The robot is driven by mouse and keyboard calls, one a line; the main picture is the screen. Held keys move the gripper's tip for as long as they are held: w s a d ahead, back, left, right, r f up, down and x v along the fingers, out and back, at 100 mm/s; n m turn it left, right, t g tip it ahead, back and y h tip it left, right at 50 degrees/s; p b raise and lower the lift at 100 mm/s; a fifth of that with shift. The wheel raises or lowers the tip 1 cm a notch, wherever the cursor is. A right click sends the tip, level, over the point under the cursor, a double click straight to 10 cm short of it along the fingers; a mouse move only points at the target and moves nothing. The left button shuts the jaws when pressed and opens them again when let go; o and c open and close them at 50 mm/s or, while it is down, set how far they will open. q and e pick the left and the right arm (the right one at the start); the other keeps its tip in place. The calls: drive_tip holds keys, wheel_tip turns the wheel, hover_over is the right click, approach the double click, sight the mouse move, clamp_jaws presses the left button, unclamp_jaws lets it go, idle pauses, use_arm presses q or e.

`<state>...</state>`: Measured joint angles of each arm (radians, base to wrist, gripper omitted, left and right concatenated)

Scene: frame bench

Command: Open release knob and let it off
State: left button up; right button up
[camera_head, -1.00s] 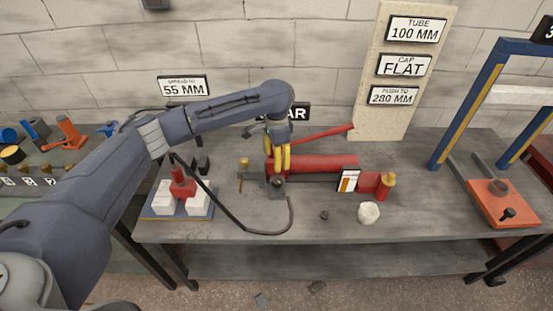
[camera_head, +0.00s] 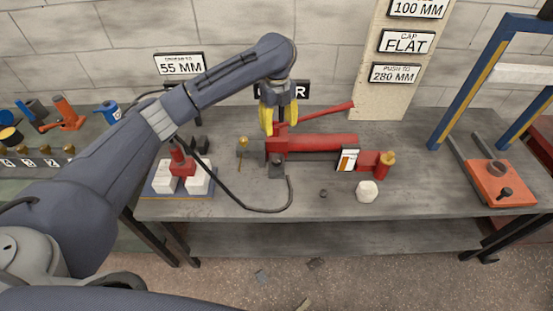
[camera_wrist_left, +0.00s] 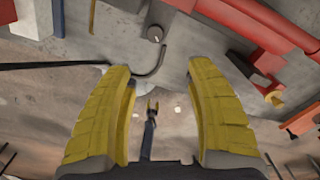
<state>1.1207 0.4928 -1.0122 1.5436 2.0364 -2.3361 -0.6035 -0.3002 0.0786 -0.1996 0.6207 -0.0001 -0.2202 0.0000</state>
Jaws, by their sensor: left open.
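The red hydraulic unit (camera_head: 322,142) lies across the middle of the bench, with a red lever rising to the right. A grey block with a dark round knob (camera_head: 277,170) sits at its left front end; the knob also shows in the wrist view (camera_wrist_left: 155,34). I take this for the release knob, but its setting cannot be told. My left gripper (camera_head: 281,123) is above the unit's left end, pointing down, its yellow fingers apart and empty. In the wrist view the open fingers (camera_wrist_left: 160,76) have nothing between their tips. My right gripper is out of view.
A black hose (camera_head: 262,209) curves from the knob block to the left. A white lump (camera_head: 367,191) and a small dark piece (camera_head: 323,194) lie at the front. A blue press frame (camera_head: 480,85) stands at right; a blue tray (camera_head: 155,180) with white blocks is at left.

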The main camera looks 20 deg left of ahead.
use_arm(q)
drive_tip(key=m, duration=0.4)
approach(276, 159)
drive_tip(key=f, duration=1)
drive_tip(key=shift+w+d+f, duration=0.1)
drive_tip(key=shift+d, duration=0.1)
clamp_jaws()
idle(0.5)
